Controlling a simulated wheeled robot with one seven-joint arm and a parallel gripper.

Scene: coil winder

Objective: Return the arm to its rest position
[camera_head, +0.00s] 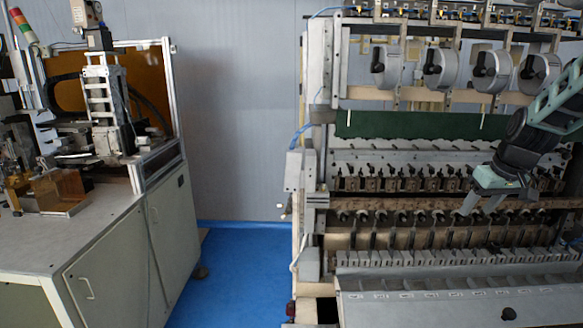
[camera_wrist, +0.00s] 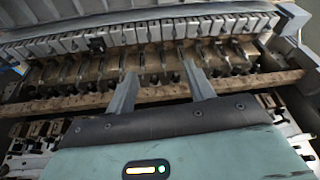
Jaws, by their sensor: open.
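My gripper (camera_head: 482,205) is at the right of the head view, in front of the coil winder (camera_head: 400,180) and close over its row of spindles. My teal arm comes in from the right edge. In the wrist view my gripper (camera_wrist: 160,95) shows two grey fingers spread apart, with nothing between them. The winder's row of dark spindles and a brown bar (camera_wrist: 160,92) lie beyond the fingertips. I cannot tell whether the fingers touch the machine.
A workbench (camera_head: 90,240) with a machine and a copper-coloured box (camera_head: 62,190) stands at the left. Blue floor (camera_head: 232,265) lies free between it and the winder. Round grey motors (camera_head: 388,67) hang above the winder, near my arm.

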